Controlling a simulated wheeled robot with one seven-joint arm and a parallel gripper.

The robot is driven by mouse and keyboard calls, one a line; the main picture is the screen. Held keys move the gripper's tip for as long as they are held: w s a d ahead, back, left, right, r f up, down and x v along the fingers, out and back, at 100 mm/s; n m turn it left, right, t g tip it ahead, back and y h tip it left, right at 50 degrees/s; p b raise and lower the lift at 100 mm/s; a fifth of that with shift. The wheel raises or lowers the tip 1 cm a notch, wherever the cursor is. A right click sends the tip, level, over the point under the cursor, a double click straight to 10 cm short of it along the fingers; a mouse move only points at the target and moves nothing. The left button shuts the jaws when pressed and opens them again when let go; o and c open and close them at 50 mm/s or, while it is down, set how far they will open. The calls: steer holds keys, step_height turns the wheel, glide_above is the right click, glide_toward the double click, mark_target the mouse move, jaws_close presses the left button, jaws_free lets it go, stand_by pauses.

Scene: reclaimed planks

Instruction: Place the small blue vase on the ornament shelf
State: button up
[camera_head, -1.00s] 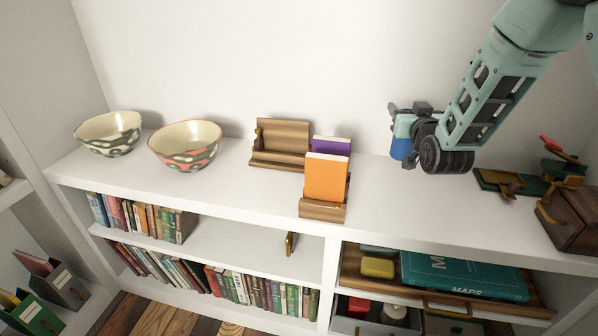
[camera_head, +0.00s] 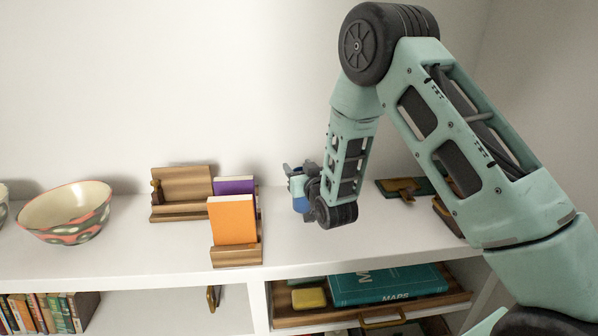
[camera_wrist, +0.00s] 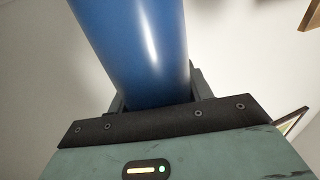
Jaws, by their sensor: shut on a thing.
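The small blue vase (camera_head: 300,204) is in my gripper (camera_head: 299,180), at the end of my downward-bent arm, over the white shelf top. In the wrist view the vase (camera_wrist: 135,45) is a smooth blue cylinder filling the upper middle, between the fingers. The gripper is shut on it. Its lower end shows blue in the head view; the gripper and wrist hide much of the rest. I cannot tell whether it touches the shelf. The white shelf top (camera_head: 130,245) runs along the wall; no label marks it as the ornament shelf.
Left of the vase stand an orange book (camera_head: 232,220) in a wooden holder, a purple book (camera_head: 234,186) and a wooden stand (camera_head: 181,190). A patterned bowl (camera_head: 65,212) is further left. A dark green item (camera_head: 405,188) lies right of my wrist. A teal MAPS book (camera_head: 388,284) lies below.

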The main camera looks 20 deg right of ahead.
steer(key=shift+f, duration=0.3)
steer(key=shift+f, duration=0.15)
steer(key=o, duration=1.5)
steer(key=shift+c, duration=0.2)
steer(key=shift+r, duration=0.2)
